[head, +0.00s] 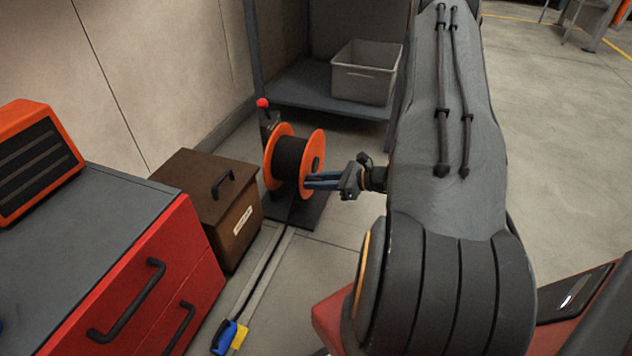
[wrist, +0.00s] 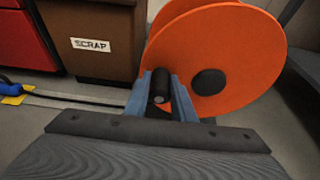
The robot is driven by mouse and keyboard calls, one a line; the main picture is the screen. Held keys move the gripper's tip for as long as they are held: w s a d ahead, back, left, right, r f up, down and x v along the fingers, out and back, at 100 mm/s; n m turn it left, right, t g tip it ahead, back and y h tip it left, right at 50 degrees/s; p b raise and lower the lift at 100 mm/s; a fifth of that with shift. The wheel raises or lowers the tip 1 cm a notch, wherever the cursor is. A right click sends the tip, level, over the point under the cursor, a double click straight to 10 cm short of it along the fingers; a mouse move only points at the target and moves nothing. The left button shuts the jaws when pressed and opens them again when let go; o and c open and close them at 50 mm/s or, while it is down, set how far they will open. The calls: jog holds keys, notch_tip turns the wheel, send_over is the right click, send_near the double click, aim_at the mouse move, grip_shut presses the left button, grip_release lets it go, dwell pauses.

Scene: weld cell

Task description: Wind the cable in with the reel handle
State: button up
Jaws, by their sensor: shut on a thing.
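The cable reel (head: 311,153) has two orange discs with dark cable wound between them and stands on a dark base plate (head: 310,214). The near disc fills the upper right of the wrist view (wrist: 235,60). My gripper (head: 309,181) reaches the reel from the right. In the wrist view its blue fingers (wrist: 164,80) are shut on the black reel handle (wrist: 160,88), at the disc's lower left. The loose cable (head: 258,278) runs along the floor from the reel to a blue and yellow plug (head: 230,338). A red-knobbed lever (head: 263,104) stands upright behind the reel.
A brown lidded box (head: 205,190) labelled SCRAP (wrist: 92,45) stands left of the reel. A red drawer cabinet (head: 160,285) carrying an orange unit (head: 35,160) is nearer left. A shelf (head: 305,85) with a grey bin (head: 365,72) is behind. Open floor lies right.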

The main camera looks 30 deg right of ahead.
aim_at(310, 191)
notch_tip(310, 191, down, 4)
jog(key=shift+w+d+r+b, duration=0.15)
jog(key=shift+r+b, duration=0.1)
jog(key=shift+b, duration=0.55)
jog(key=shift+w+d+f+b, duration=0.25)
jog(key=shift+f+b, duration=0.1)
jog(key=shift+f, duration=0.15)
jog(key=shift+w+d+f+b, duration=0.1)
jog(key=shift+d+f+b, duration=0.15)
jog(key=shift+f, duration=0.25)
jog(key=shift+w+d+f+b, duration=0.2)
jog(key=shift+f+b, duration=0.2)
jog(key=shift+f, duration=0.1)
jog(key=shift+w+d+f+b, duration=0.6)
jog(key=shift+d+f+b, duration=0.1)
jog(key=shift+f, duration=0.1)
jog(key=shift+w+d+f, duration=0.25)
jog(key=shift+d, duration=0.15)
